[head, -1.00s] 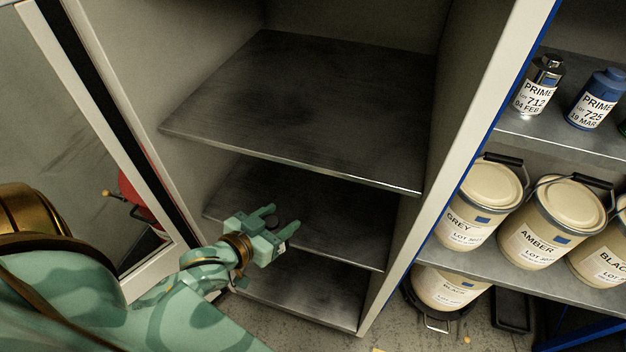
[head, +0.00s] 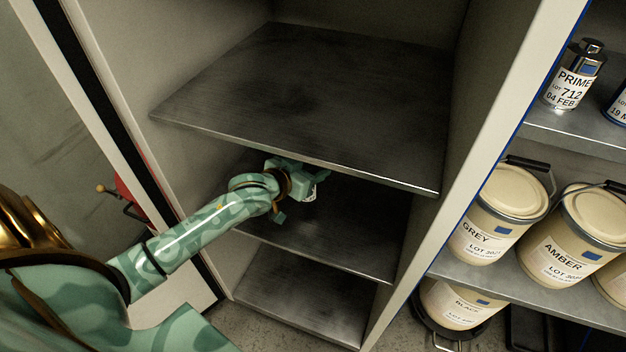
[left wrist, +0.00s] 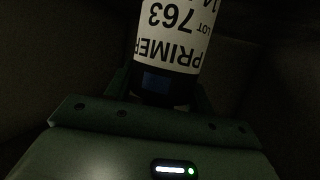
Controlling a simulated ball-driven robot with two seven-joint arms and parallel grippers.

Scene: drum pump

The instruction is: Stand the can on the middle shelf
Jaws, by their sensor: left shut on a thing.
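My left gripper (head: 312,181) reaches into the open cabinet, in the bay between the upper shelf (head: 310,95) and the middle shelf (head: 355,240). It is shut on a can. The can's white label (head: 311,194) shows only as a small patch in the head view. In the left wrist view the can (left wrist: 172,40) has a dark body with a white label reading PRIMER, LOT 763, upside down in the picture. Most of the can is hidden by the gripper and the upper shelf's front edge. I cannot tell whether it touches the middle shelf. My right gripper is not in view.
A bottom shelf (head: 300,310) lies below, bare where it shows. The cabinet's right wall edge (head: 480,150) and the upper shelf's front edge bound the bay. An open door (head: 125,180) stands at left. Paint tins (head: 500,215) and a primer can (head: 573,75) fill the right-hand rack.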

